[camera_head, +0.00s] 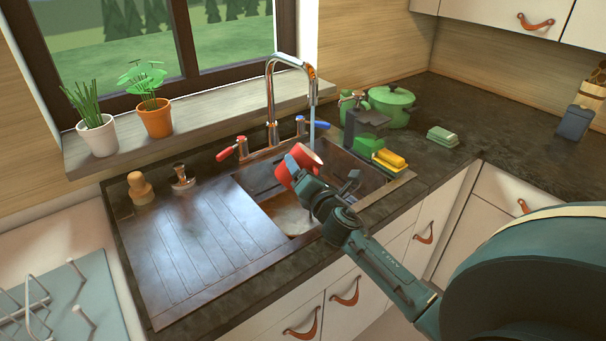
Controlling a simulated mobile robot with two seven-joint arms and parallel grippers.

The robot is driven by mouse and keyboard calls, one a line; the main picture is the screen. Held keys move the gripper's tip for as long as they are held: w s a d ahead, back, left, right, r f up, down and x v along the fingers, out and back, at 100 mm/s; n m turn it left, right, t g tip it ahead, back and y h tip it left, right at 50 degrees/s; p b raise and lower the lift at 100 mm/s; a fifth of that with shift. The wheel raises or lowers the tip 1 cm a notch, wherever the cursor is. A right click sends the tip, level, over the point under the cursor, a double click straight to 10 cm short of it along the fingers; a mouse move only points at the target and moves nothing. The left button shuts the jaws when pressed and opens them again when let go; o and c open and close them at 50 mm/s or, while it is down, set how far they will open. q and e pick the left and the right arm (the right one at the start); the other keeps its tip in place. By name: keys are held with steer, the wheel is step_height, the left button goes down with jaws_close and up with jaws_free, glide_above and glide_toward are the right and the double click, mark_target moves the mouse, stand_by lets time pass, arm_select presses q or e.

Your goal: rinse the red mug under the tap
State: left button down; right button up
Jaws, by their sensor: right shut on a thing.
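The red mug (286,173) is held tilted over the sink basin (260,182), below the spout of the chrome tap (274,95). A thin stream of water (312,135) runs from the spout down to the mug's upper side. I cannot tell whether it goes inside. My right gripper (306,176) reaches in from the lower right and is shut on the mug, partly covering it. The tap has a red handle (228,152) on the left and a blue handle (318,124) on the right. My left gripper is not in view.
A yellow sponge (393,157) and dark green items stand right of the basin. A green pot (391,106) and green dish (442,136) are farther back. The drainboard (205,240) is clear. Plants stand on the windowsill (215,119). A wire rack (60,305) is at lower left.

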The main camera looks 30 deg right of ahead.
steer(key=m, duration=0.3)
steer(key=m+b, duration=0.1)
steer(key=shift+d+f+m, duration=0.1)
steer(key=shift+f+m, duration=0.15)
steer(key=shift+m, duration=0.15)
steer(key=shift+f+m+b, duration=0.1)
steer(key=shift+m+b, duration=0.25)
steer(key=shift+m, duration=0.85)
steer(key=m, duration=0.2)
steer(key=m+b, duration=0.1)
steer(key=m, duration=0.1)
steer(key=m+b, duration=0.1)
steer(key=m, duration=0.1)
steer(key=shift+f, duration=0.25)
steer(key=shift+r+m+p, duration=0.3)
steer(key=shift+m+p, duration=0.35)
steer(key=shift+m, duration=0.05)
steer(key=shift+f+m, duration=0.1)
steer(key=shift+m, duration=0.6)
steer(key=shift+f+m+p, duration=0.15)
steer(key=shift+m+p, duration=0.25)
steer(key=shift+m, duration=0.4)
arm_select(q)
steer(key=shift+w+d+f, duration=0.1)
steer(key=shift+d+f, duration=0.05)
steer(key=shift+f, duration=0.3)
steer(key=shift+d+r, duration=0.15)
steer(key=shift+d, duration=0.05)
